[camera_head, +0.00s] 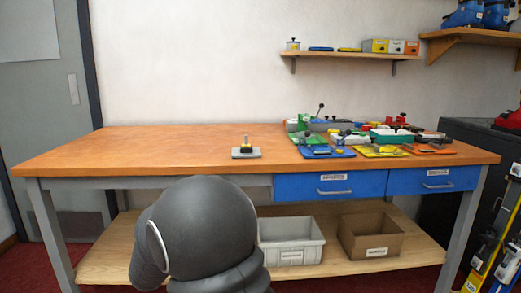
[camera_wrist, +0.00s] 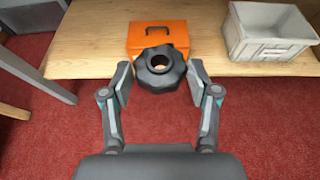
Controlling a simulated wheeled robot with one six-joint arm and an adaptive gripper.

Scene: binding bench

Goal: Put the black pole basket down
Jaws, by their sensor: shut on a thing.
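The black pole basket (camera_wrist: 148,74) is a dark, round, lobed piece with a hole in its middle. It shows in the wrist view between the two fingers of my gripper (camera_wrist: 160,80), which is shut on it. It is held up, with the lower shelf's front edge and the red floor behind it. In the head view my own arm blocks the view, and neither the basket nor my gripper can be seen there.
An orange box (camera_wrist: 157,36) and a grey bin (camera_wrist: 272,50) stand on the lower wooden shelf (camera_wrist: 95,50). A cardboard box (camera_head: 371,237) is farther right. The bench top (camera_head: 120,150) is clear on its left; coloured trays and tools crowd its right.

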